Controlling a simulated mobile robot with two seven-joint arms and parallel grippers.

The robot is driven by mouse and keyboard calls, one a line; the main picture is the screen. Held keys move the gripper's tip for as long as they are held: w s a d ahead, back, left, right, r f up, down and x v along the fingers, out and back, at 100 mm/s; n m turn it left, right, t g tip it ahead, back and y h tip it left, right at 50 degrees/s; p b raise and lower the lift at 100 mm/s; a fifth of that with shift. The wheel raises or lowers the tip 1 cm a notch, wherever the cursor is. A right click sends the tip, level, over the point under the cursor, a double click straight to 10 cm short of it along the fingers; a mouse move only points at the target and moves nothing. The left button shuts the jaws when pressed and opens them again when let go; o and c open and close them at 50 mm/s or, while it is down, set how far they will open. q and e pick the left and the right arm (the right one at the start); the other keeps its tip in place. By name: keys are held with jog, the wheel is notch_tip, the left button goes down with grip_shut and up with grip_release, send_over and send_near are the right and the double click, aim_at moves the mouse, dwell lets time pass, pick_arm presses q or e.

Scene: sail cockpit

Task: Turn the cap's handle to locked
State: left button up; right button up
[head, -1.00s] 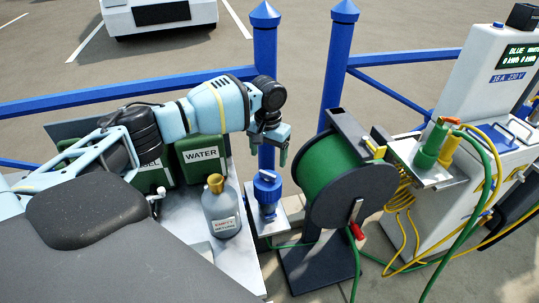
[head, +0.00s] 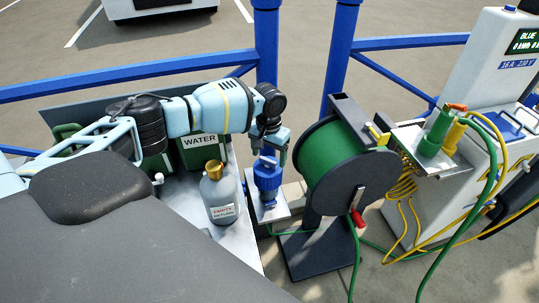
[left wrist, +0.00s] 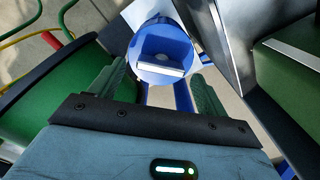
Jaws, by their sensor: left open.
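The blue cap (head: 267,178) stands upright on a small grey plate beside the post. In the left wrist view the blue cap (left wrist: 163,52) shows from above as a round body with a recess and a pale bar, likely its handle, across the near side. My left gripper (head: 271,150) points down just above the cap's top in the head view. In the left wrist view my left gripper (left wrist: 160,88) is open, its two green fingers apart, with the cap ahead between their tips. I cannot tell whether they touch it. My right gripper is not in view.
A green hose reel (head: 340,165) stands close to the right of the cap. A grey bottle with a gold top (head: 219,195) and a green WATER can (head: 203,154) stand to the left. Blue rails (head: 130,78) run behind. A power pedestal (head: 500,90) is at right.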

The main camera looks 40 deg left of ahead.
pick_arm(q)
jog(key=shift+f, duration=0.25)
jog(key=c, duration=1)
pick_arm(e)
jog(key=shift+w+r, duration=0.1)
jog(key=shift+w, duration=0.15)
